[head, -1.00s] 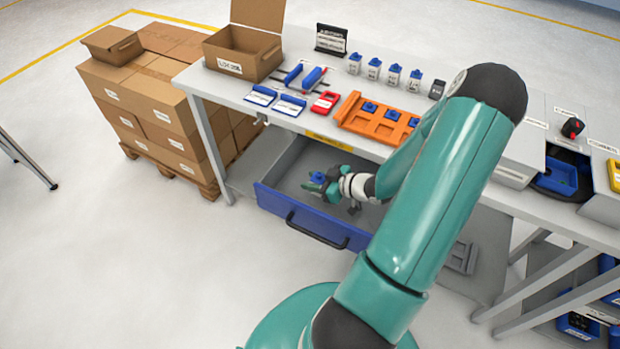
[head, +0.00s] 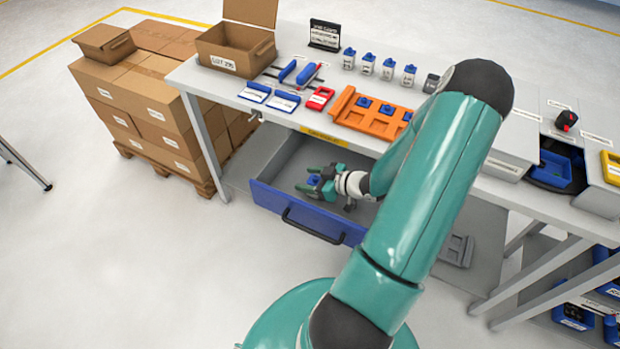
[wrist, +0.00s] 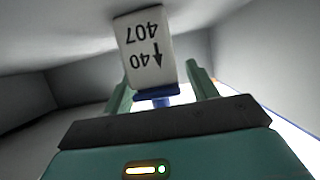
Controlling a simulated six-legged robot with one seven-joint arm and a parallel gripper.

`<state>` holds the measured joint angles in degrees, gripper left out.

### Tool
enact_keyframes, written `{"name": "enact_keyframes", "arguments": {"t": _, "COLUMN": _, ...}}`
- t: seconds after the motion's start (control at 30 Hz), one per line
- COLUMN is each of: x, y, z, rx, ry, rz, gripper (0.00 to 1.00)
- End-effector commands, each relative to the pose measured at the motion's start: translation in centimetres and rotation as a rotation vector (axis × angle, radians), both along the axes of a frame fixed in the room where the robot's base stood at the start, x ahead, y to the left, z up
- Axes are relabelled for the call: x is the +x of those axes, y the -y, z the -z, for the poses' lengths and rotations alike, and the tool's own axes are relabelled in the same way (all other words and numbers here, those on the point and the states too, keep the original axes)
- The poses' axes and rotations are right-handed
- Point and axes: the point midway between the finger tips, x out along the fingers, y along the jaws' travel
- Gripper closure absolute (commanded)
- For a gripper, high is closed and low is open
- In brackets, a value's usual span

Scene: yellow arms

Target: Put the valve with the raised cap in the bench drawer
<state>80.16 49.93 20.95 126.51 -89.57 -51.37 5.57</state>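A valve with a white body and a blue cap (head: 314,180) is inside the open blue-fronted bench drawer (head: 300,211). In the wrist view its labelled white body (wrist: 146,50) is beyond my fingertips, and its blue cap (wrist: 156,97) is between the fingers. My gripper (head: 312,181) is low in the drawer, with its green fingers spread around the cap. In the wrist view, gaps show between the cap and both fingers (wrist: 162,85). Whether the valve rests on the drawer floor is hard to tell. The cap's height is not clear from here.
Several similar valves (head: 368,65) stand in a row on the bench (head: 228,84). An orange tray (head: 372,120) with blue parts, a red-framed item (head: 320,97) and an open cardboard box (head: 236,50) are there too. Stacked cartons (head: 140,105) stand left of the bench.

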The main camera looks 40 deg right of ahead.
Motion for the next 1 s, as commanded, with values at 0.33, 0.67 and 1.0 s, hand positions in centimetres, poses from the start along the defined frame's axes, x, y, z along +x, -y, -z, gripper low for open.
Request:
{"name": "enact_keyframes", "arguments": {"t": 0.33, "x": -0.1, "y": 0.1, "z": -1.2, "rx": -0.002, "ry": 0.002, "rz": 0.001, "gripper": 0.42}}
{"name": "enact_keyframes", "arguments": {"t": 0.67, "x": -5.9, "y": 2.2, "z": -3.8, "rx": -0.004, "ry": -0.001, "rz": 0.002, "gripper": 0.42}}
{"name": "enact_keyframes", "arguments": {"t": 1.0, "x": -10.2, "y": 3.6, "z": -5.7, "rx": -0.001, "ry": -0.001, "rz": 0.001, "gripper": 0.42}}
